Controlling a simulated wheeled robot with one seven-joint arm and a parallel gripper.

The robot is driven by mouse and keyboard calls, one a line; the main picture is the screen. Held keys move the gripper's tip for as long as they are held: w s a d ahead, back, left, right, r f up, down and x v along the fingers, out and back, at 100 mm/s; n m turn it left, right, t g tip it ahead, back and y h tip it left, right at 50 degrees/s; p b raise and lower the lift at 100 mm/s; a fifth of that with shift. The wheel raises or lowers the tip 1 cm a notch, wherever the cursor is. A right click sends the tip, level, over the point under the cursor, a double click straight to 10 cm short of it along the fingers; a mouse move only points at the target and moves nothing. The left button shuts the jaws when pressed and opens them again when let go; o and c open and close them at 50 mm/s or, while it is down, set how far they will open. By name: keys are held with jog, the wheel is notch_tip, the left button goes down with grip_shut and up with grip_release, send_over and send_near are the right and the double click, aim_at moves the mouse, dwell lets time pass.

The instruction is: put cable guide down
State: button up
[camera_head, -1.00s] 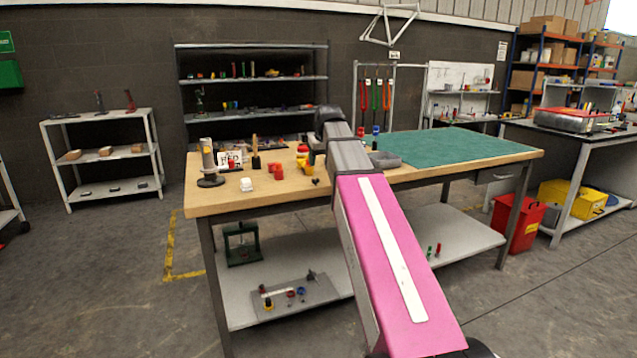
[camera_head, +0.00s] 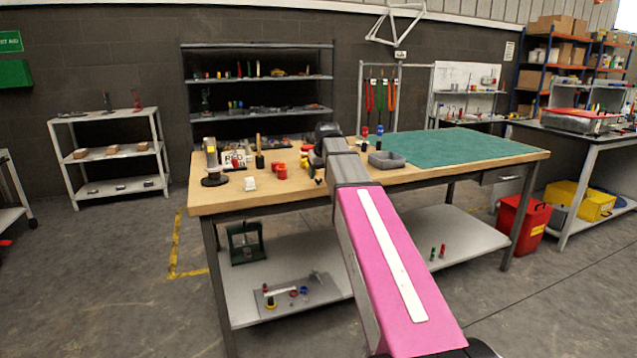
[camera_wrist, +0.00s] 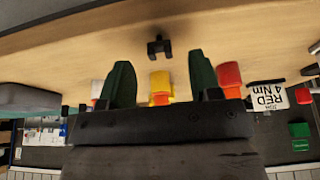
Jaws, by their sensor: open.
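A small black forked piece, which looks like the cable guide (camera_wrist: 159,46), lies on the bare wooden tabletop in the wrist view. It also shows as a small dark spot in the head view (camera_head: 318,181), just left of my arm. My gripper (camera_wrist: 161,62) is open, with its two dark green fingers apart and nothing held between them. The black piece is clear of the fingertips and lined up roughly with the gap. In the head view my own arm hides the fingers.
Yellow (camera_wrist: 160,88) and red (camera_wrist: 229,78) items stand close around the fingers. On the workbench (camera_head: 225,200) are red pieces (camera_head: 280,171), a white piece (camera_head: 250,184), a dark-based stand (camera_head: 213,178) and a grey tray (camera_head: 387,160). The green mat (camera_head: 460,146) is clear.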

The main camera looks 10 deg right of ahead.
aim_at(319, 182)
jog(key=shift+x, duration=1.5)
jog(key=c, duration=1.1)
jog(key=shift+o, duration=0.2)
jog(key=shift+r, duration=0.2)
